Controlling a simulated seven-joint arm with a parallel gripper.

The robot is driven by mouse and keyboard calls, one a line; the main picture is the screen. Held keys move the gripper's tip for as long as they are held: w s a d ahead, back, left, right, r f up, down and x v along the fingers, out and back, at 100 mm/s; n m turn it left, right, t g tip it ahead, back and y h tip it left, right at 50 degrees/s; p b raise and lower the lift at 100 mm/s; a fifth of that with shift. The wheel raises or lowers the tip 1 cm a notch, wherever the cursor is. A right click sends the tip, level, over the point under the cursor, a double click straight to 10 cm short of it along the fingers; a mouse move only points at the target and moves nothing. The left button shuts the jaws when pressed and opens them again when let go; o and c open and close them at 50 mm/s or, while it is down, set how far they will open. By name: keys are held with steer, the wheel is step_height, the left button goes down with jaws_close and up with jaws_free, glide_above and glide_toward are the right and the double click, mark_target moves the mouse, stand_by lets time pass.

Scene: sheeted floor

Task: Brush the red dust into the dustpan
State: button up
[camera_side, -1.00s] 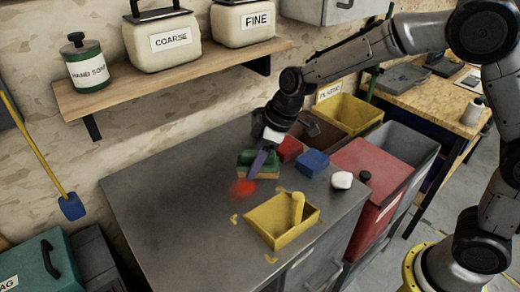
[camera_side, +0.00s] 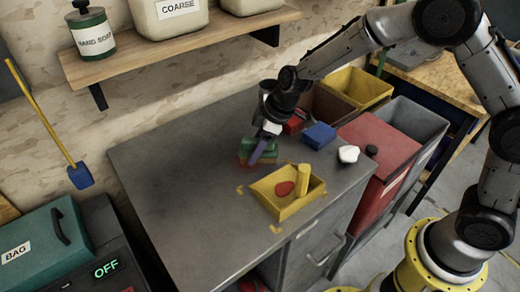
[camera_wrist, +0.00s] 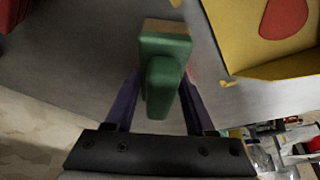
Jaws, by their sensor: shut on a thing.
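My gripper (camera_side: 258,154), with purple fingers, is low over the grey worktop and shut on a green brush (camera_side: 268,145) with a tan underside. In the wrist view the brush (camera_wrist: 165,50) stands between the two fingers. The yellow dustpan (camera_side: 301,203) lies in front and to the right of the brush, with a short thick handle. A red oval patch of dust (camera_side: 285,188) lies inside the pan; it also shows in the wrist view (camera_wrist: 285,16). A faint reddish patch (camera_side: 244,162) shows beside the brush, partly hidden by it and the fingers.
A red block (camera_side: 293,124), a blue block (camera_side: 320,135) and a white lump (camera_side: 348,154) lie along the worktop's right side. A yellow bin (camera_side: 358,88) and red bin (camera_side: 380,160) stand beyond that edge. The worktop's left part is clear.

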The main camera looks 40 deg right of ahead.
mark_target(228, 153)
steer(key=shift+w, duration=2.7)
steer(key=shift+a, duration=0.85)
steer(key=shift+s, duration=3.8)
steer(key=shift+s+a, duration=0.15)
steer(key=shift+s, duration=0.1)
steer(key=shift+a, duration=0.85)
steer(key=shift+w+d, duration=0.1)
steer(key=shift+w, duration=3.85)
steer(key=shift+w+r, duration=0.1)
steer(key=shift+r, duration=0.1)
step_height(228, 153, up, 8)
steer(key=shift+f, duration=0.2)
